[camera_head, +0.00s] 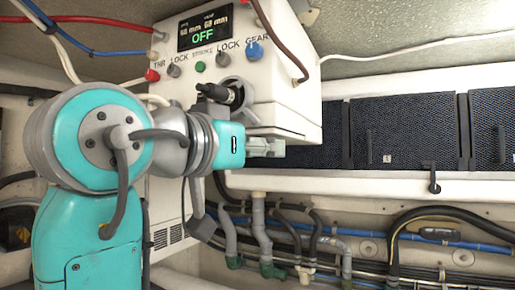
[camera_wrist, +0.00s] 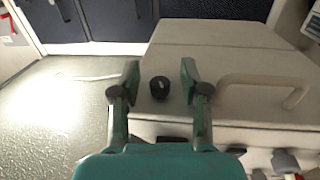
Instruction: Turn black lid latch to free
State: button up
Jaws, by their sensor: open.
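A round black knob (camera_wrist: 159,88), which looks like the lid latch, sits on a pale flat lid (camera_wrist: 225,45) in the wrist view. A small light mark shows on its face; its setting is not readable. My gripper (camera_wrist: 160,76) is open, with one green finger on each side of the knob in the picture. I see no contact, and I cannot tell how far the fingertips are from it. In the head view my gripper (camera_head: 268,146) is by the lower part of the white control box (camera_head: 270,105). I cannot make out the knob there.
A pale raised handle (camera_wrist: 265,85) is right of the knob. The control box carries coloured knobs and a display (camera_head: 205,27) reading OFF. Dark locker panels (camera_head: 400,130) line the right wall, with a black latch handle (camera_head: 434,182) below. Pipes and hoses (camera_head: 300,235) run beneath.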

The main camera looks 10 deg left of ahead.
grip_shut()
jog(key=shift+m+h, duration=0.3)
jog(key=shift+h, duration=0.1)
jog(key=shift+m+g+h, duration=2.6)
jog(key=shift+g+h, duration=0.3)
jog(key=shift+g, duration=0.1)
grip_release()
